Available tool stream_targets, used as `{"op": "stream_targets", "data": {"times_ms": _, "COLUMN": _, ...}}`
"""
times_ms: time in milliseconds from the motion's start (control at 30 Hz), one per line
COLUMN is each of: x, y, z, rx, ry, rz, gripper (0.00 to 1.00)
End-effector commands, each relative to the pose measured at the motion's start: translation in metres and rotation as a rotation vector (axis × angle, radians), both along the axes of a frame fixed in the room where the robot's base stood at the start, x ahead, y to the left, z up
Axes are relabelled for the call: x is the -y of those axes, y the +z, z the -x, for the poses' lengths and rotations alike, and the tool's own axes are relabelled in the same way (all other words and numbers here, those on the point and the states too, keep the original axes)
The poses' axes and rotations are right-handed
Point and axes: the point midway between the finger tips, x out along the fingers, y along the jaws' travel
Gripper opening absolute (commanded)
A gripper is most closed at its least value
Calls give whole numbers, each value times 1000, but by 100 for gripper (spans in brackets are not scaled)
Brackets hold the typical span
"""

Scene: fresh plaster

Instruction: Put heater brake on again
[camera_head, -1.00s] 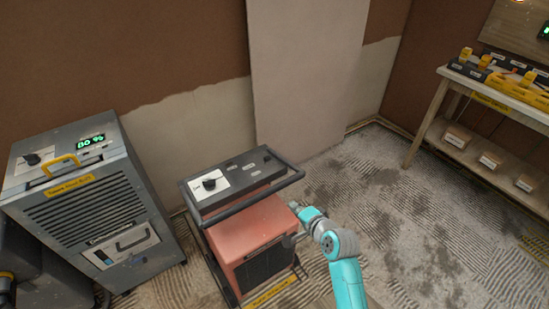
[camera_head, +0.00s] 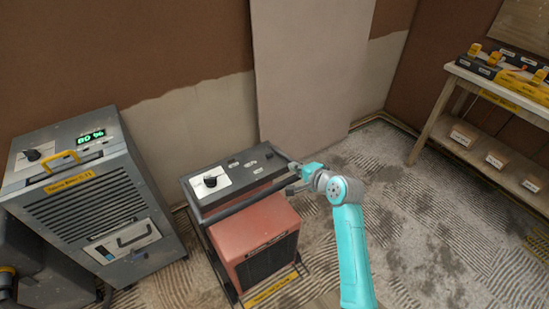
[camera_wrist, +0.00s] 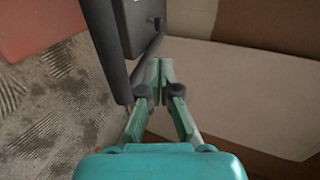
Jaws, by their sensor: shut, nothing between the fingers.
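The heater is a red box (camera_head: 255,238) on a black tube frame with a dark control panel (camera_head: 235,174) on top. The panel carries a black dial on a white plate (camera_head: 210,181) and small labels. My gripper (camera_head: 291,177) is at the right end of the panel, by the frame's bar. In the wrist view my gripper (camera_wrist: 158,68) is shut and empty, its fingertips beside the dark bar (camera_wrist: 148,54). I cannot tell whether they touch it. A small dark knob (camera_wrist: 159,22) shows on the panel's end beyond the fingertips. I cannot identify the brake for certain.
A grey dehumidifier (camera_head: 80,208) with a green display stands at left. A pale board (camera_head: 305,80) leans on the wall behind the heater. A wooden bench (camera_head: 440,118) with chargers and boxes stands at right. The rough floor (camera_head: 410,215) between is clear.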

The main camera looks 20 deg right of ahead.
Motion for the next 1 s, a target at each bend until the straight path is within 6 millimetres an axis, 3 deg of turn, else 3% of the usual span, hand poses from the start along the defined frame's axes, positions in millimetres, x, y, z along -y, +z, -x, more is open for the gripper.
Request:
{"op": "stream_targets", "data": {"times_ms": 233, "x": -7, "y": -10, "z": -20, "rx": -1, "ry": 1, "rz": 1, "gripper": 0}}
{"op": "stream_targets", "data": {"times_ms": 700, "x": -30, "y": -47, "z": -92, "rx": 0, "ry": 1, "rz": 0, "gripper": 0}}
{"op": "stream_targets", "data": {"times_ms": 1000, "x": -38, "y": -61, "z": -116, "rx": 0, "ry": 0, "rz": 1, "gripper": 0}}
